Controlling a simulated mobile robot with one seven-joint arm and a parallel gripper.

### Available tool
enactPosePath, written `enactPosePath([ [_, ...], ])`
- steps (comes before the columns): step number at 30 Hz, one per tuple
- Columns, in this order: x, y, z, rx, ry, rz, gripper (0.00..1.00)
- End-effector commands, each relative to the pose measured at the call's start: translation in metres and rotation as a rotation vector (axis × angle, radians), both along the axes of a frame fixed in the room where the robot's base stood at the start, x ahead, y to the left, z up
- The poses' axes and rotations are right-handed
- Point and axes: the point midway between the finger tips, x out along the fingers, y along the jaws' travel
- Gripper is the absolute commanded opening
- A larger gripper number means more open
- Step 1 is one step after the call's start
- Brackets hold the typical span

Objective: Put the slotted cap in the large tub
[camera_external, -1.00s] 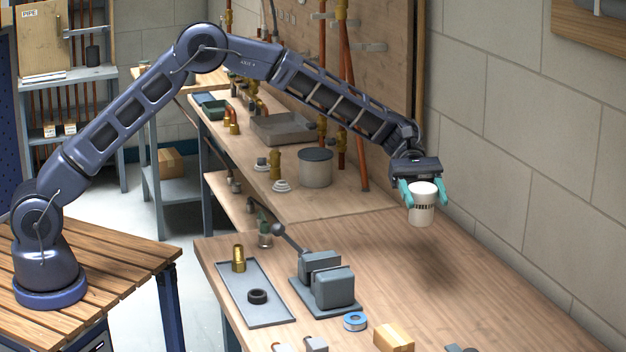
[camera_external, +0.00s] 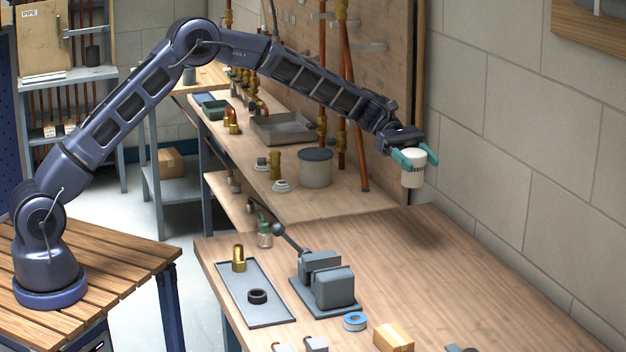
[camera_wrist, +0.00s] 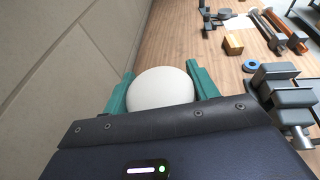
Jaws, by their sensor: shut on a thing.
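The slotted cap (camera_external: 413,170) is a white cylinder with a round top and a band of dark slots, seen in the outside view. My gripper (camera_external: 408,158) is shut on it, its teal fingers on either side, and holds it upright in the air near the block wall. In the wrist view its round white top (camera_wrist: 160,88) shows between the fingers (camera_wrist: 160,92). A wide grey rectangular open tub (camera_external: 283,130) sits on the far bench, left of and beyond my gripper. A round pale tub with a dark top (camera_external: 315,170) stands nearer on that bench.
Copper pipes (camera_external: 347,100) rise at the back of the far bench. Brass fittings and white caps (camera_external: 281,186) stand beside the round tub. A grey vise (camera_external: 330,283), a tray (camera_external: 258,315), blue tape (camera_external: 355,321) and a box (camera_external: 393,337) occupy the near bench; its right side is clear.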

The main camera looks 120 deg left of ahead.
Motion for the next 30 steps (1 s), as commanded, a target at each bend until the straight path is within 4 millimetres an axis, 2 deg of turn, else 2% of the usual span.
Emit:
enactPosePath([
  [1, -0.013, 0.022, -0.001, 0.0, 0.0, 0.042, 0.33],
  [3, -0.029, 0.049, -0.002, 0.0, 0.0, 0.093, 0.33],
  [8, -0.069, 0.107, -0.004, 0.001, 0.0, 0.212, 0.33],
  [15, -0.136, 0.188, -0.006, 0.001, -0.001, 0.39, 0.33],
  [24, -0.232, 0.277, -0.007, 0.001, -0.001, 0.611, 0.33],
  [30, -0.296, 0.325, -0.007, 0.001, -0.001, 0.746, 0.33],
])
